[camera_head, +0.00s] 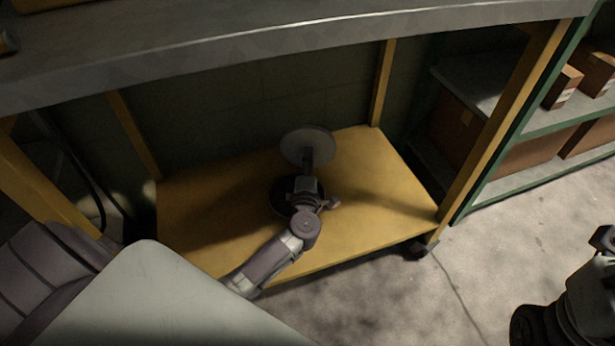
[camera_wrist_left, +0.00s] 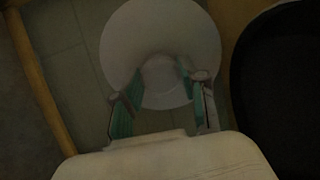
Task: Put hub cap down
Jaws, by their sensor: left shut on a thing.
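The hub cap (camera_head: 307,146) is a round grey disc over the yellow lower shelf (camera_head: 385,200) of a wheeled bench. My left gripper (camera_head: 309,162) reaches in under the bench top and is shut on the hub cap. In the left wrist view the hub cap (camera_wrist_left: 160,40) is a pale disc, with the teal finger pads (camera_wrist_left: 155,92) on either side of its raised middle. I cannot tell whether the cap touches the shelf. A dark round thing (camera_head: 284,196) lies on the shelf beneath my wrist, partly hidden by it.
The grey bench top (camera_head: 300,40) overhangs the shelf, with yellow legs (camera_head: 384,82) at its corners. The shelf is bare to the left and right of my arm. A green rack (camera_head: 505,185) with cardboard boxes (camera_head: 562,88) stands at the right. Part of my right arm (camera_head: 580,300) shows at the lower right.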

